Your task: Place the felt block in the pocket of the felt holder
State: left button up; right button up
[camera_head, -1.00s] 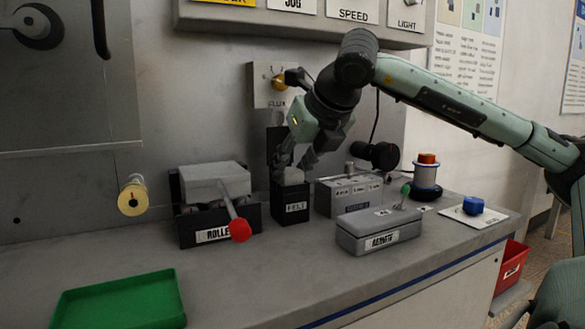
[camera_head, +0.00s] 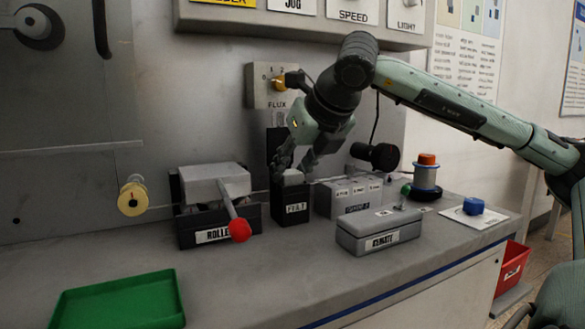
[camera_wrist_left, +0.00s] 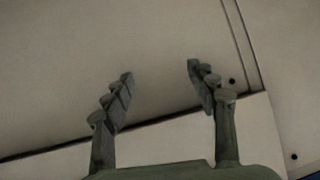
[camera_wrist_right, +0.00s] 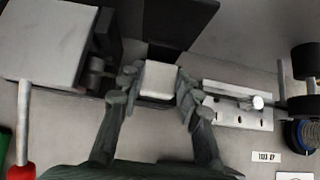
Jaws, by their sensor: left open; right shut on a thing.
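The felt block (camera_wrist_right: 159,80) is pale and blocky, between the fingers of my right gripper (camera_wrist_right: 152,92) in the right wrist view. In the head view, my right gripper (camera_head: 298,165) points down over the black felt holder (camera_head: 291,210), labelled FELT. The block (camera_head: 292,177) shows as a small pale top at the holder's mouth. How deep it sits in the pocket is hidden by the fingers and the holder's walls. My left gripper (camera_wrist_left: 160,95) is open and empty in the left wrist view, before a plain pale panel. It is outside the head view.
The roller unit (camera_head: 218,205) with its red-knobbed lever stands left of the holder. A grey slotted block (camera_head: 350,195) and a grey lidded box (camera_head: 378,230) stand to its right. A green tray (camera_head: 118,303) lies front left. The counter's front middle is clear.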

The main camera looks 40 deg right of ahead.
jog(key=shift+f, duration=0.15)
jog(key=o, duration=0.8)
pick_arm(q)
jog(key=shift+w+d+r+t+h, duration=0.25)
jog(key=shift+d+r+t+h, duration=0.05)
jog(key=shift+d+r, duration=0.2)
jog(key=shift+a, duration=0.1)
pick_arm(e)
jog(key=shift+r+p, duration=0.3)
jog(key=shift+r, duration=0.05)
pick_arm(q)
jog(key=s+a+f+g, duration=0.1)
jog(key=s+a+f+g+y, duration=0.1)
jog(key=a+f, duration=0.1)
jog(key=shift+s, duration=0.1)
pick_arm(e)
jog(key=v, duration=1.2)
